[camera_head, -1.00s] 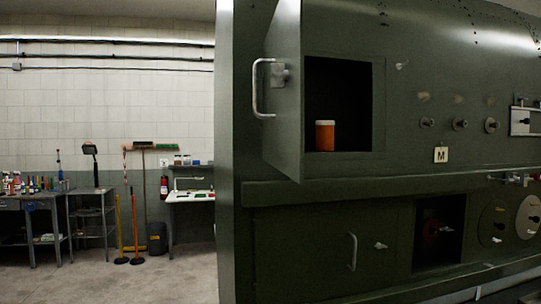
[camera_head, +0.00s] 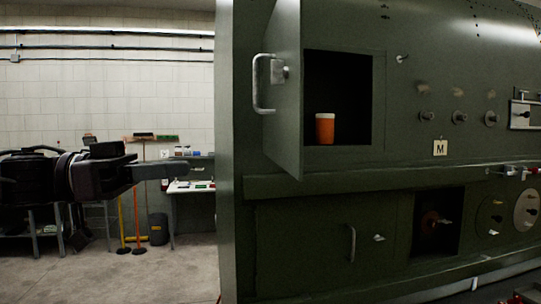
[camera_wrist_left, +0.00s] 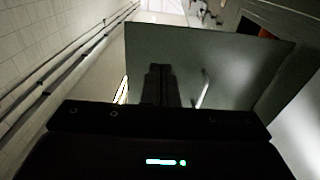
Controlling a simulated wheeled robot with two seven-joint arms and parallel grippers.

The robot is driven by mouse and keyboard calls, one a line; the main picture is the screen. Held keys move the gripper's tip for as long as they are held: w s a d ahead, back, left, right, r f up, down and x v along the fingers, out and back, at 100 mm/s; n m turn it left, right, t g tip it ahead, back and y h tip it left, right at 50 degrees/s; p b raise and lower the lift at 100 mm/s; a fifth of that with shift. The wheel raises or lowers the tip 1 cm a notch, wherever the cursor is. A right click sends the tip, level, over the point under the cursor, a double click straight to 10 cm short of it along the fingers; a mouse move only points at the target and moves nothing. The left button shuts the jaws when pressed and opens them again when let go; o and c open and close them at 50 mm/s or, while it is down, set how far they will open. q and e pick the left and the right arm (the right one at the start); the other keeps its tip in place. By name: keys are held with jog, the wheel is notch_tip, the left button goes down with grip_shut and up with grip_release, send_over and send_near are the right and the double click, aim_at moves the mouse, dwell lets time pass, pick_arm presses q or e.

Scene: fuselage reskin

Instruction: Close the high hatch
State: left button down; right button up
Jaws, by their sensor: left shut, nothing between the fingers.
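The high hatch (camera_head: 284,100) is a green door hinged at the left of a dark square opening (camera_head: 350,90). It stands wide open, swung out toward me, with a silver bar handle (camera_head: 258,84) on its left face. An orange jar with a white lid (camera_head: 325,129) stands inside the opening. My left gripper (camera_head: 182,169) is shut and empty, left of the hatch and below its handle in the picture. In the left wrist view, the shut fingers (camera_wrist_left: 160,86) show in front of the hatch panel (camera_wrist_left: 215,55), with the handle (camera_wrist_left: 202,88) just right of them. My right gripper is out of view.
A green vertical post (camera_head: 227,150) stands left of the hatch. Below are a closed lower hatch (camera_head: 310,250) with a handle and an open recess (camera_head: 438,205). Several knobs (camera_head: 459,117) stick out at right. Workbenches and brooms stand against the back wall.

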aim_at(294, 160)
pick_arm(q)
jog(key=s+r, duration=0.2)
jog(key=s, duration=0.2)
jog(key=shift+m+g+y, duration=0.3)
jog(key=shift+g, duration=0.1)
jog(key=d+p, duration=0.2)
jog(key=d, duration=0.2)
jog(key=w+d+p, duration=0.1)
jog(key=d+p, duration=0.1)
jog(key=d, duration=0.2)
jog(key=w+d+p, duration=0.1)
jog(key=d+p, duration=0.1)
jog(key=d, duration=0.2)
jog(key=shift+w+d, duration=0.15)
jog(key=shift+d, duration=0.25)
jog(key=shift+w+d+f+p, duration=0.1)
jog(key=shift+d+p, duration=0.1)
jog(key=shift+d, duration=0.15)
jog(key=shift+d+f+p, duration=0.1)
jog(key=shift+d+p, duration=0.05)
jog(key=shift+d, duration=0.15)
